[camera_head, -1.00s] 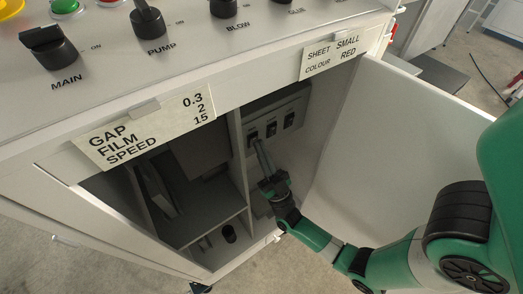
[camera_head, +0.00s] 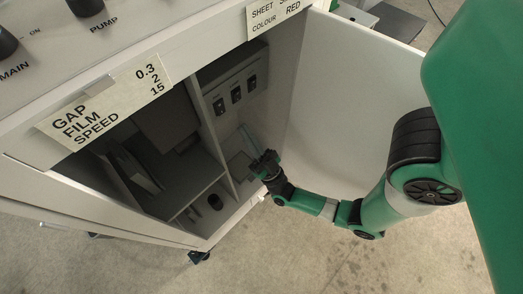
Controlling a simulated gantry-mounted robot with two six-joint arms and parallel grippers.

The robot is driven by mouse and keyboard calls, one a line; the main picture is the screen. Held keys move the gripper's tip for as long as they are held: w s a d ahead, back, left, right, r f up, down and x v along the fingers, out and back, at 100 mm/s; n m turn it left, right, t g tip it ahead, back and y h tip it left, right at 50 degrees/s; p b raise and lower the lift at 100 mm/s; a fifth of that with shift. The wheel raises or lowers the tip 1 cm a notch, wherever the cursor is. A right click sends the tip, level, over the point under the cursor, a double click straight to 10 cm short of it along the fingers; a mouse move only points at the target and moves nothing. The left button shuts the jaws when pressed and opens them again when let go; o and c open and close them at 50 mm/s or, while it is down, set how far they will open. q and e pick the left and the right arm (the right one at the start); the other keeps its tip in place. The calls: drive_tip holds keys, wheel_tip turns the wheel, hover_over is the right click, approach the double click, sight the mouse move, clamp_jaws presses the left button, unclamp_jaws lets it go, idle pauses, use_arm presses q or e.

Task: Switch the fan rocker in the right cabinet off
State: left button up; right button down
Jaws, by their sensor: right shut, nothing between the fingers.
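The right cabinet compartment is open, and a grey switch panel (camera_head: 229,79) on its back wall carries three dark rockers: left (camera_head: 218,105), middle (camera_head: 236,94) and right (camera_head: 250,82). Their labels are too small to read, so I cannot tell which is the fan rocker or how each is set. My right gripper (camera_head: 244,130) is shut and empty inside the compartment. Its fingertips are below the panel, apart from the rockers. My left gripper is not in view.
The open cabinet door (camera_head: 355,85) stands to the right of my right gripper. A divider (camera_head: 208,125) separates the compartment from the left one, which has a shelf (camera_head: 185,190). A sign strip (camera_head: 110,100) and control knobs are above.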

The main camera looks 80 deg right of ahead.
drive_tip(key=v, duration=0.6)
drive_tip(key=shift+s+a, duration=0.3)
drive_tip(key=shift+s, duration=0.1)
drive_tip(key=shift+r, duration=0.2)
